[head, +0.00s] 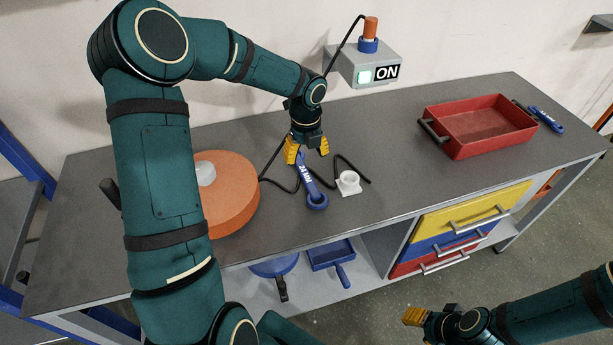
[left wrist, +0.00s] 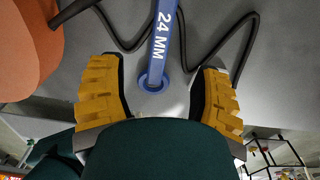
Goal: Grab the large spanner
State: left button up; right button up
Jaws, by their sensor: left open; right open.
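A blue spanner (head: 314,190) marked "24 MM" lies on the grey workbench, its ring end toward the front edge. In the left wrist view the spanner (left wrist: 161,45) runs up between the fingers, with its ring end near the palm; its far end is out of frame. My left gripper (head: 308,152) is open and above the spanner's far part, with yellow fingers on either side of it. No grip on it shows. A second blue spanner (head: 546,119) lies at the far right, beside the red tray. My right gripper (head: 416,317) is open, low in front of the bench.
The red tray (head: 470,148) with black handles stands right on the workbench (head: 395,150). An orange round object (head: 228,200) is left of the spanner, partly behind my arm. A black cable (head: 350,165) and a small white part (head: 348,184) lie close by. A switch box (head: 365,70) stands behind.

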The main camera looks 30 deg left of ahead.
aim_at(306, 173)
pick_arm(q)
notch_tip(306, 173, down, 4)
jog(key=shift+w+r+b, duration=0.1)
jog(key=shift+r+b, duration=0.1)
jog(key=shift+b, duration=0.1)
jog(key=f, duration=0.1)
jog(key=f+b, duration=0.1)
jog(key=f, duration=0.3)
jog(key=shift+w+a+f+b, duration=0.1)
jog(key=shift+w+a+b, duration=0.05)
jog(key=shift+a+b, duration=0.15)
jog(key=shift+d, duration=0.1)
grip_shut()
